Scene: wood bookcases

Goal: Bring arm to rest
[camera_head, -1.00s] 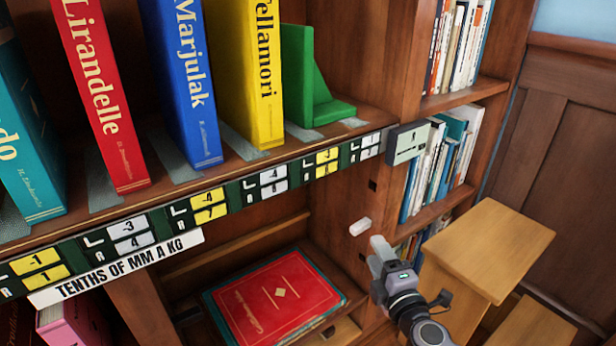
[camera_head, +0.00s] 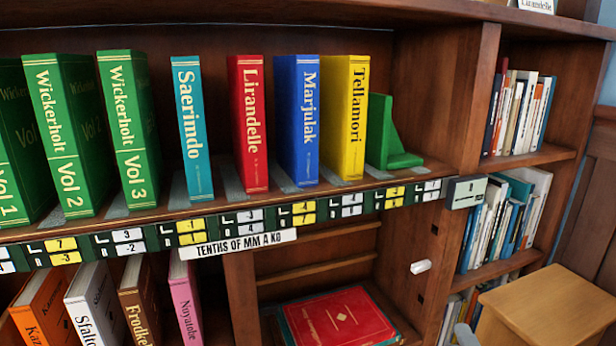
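Only a small grey tip of what looks like my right gripper (camera_head: 465,334) shows at the bottom edge, left of the wooden stool or step. The rest of that arm is below the picture, so whether its fingers are open or shut is hidden. It is below and in front of the bookcase (camera_head: 455,95), with nothing visible held. My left arm and gripper are out of view.
Upright books, including a yellow one (camera_head: 345,118), and a green bookend (camera_head: 388,140) stand on the upper shelf. A red book (camera_head: 340,318) lies flat below. A small white piece (camera_head: 420,266) is at the divider. A wooden stool (camera_head: 540,308) stands lower right.

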